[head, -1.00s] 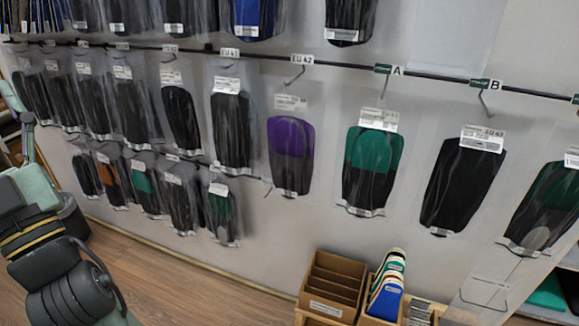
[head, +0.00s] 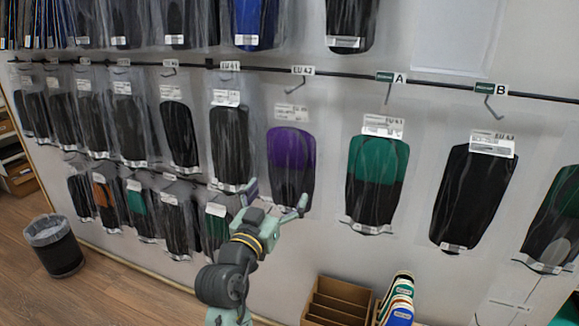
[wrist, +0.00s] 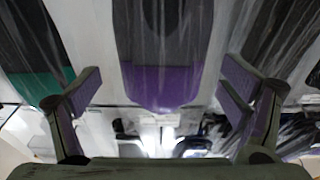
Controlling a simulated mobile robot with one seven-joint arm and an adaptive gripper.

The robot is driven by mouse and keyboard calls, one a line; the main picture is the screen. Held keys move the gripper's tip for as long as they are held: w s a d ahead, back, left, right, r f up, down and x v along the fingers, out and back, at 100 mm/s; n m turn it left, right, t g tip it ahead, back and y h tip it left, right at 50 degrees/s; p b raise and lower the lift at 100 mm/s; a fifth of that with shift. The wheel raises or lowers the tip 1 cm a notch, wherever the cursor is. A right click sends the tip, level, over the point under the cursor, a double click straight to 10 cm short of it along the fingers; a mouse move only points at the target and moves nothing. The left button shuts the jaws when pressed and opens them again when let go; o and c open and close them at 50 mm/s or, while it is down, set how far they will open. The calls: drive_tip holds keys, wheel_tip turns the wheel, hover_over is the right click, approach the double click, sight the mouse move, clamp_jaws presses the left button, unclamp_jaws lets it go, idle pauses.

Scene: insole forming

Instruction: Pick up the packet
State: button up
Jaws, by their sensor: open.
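Several clear packets with dark insoles hang on wall hooks. The packet with a purple and black insole (head: 291,152) hangs under the EU 42 tag in the head view. My gripper (head: 277,196) is open and empty at its lower end, fingers spread to either side. In the wrist view the purple and black packet (wrist: 163,82) appears inverted between the open fingers. I cannot tell how far the gripper is from it. A green and black packet (head: 378,165) hangs to its right on hook A, and a black packet (head: 472,195) on hook B.
Black packets (head: 229,145) hang close on the left, with a lower row, including a green one (head: 216,222), near my gripper. A cardboard box (head: 336,303) and coloured insoles (head: 398,300) stand below. A bin (head: 53,245) stands on the floor at left.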

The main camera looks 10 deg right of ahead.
sight(288, 174)
drive_tip(key=p+x, duration=0.1)
drive_tip(key=x, duration=0.1)
drive_tip(key=p+x, duration=0.1)
drive_tip(key=x, duration=0.2)
drive_tip(key=shift+r, duration=0.2)
drive_tip(key=shift+w+d, duration=0.1)
drive_tip(key=shift+w, duration=0.25)
drive_tip(key=shift+c, duration=0.2)
drive_tip(key=c, duration=1.3)
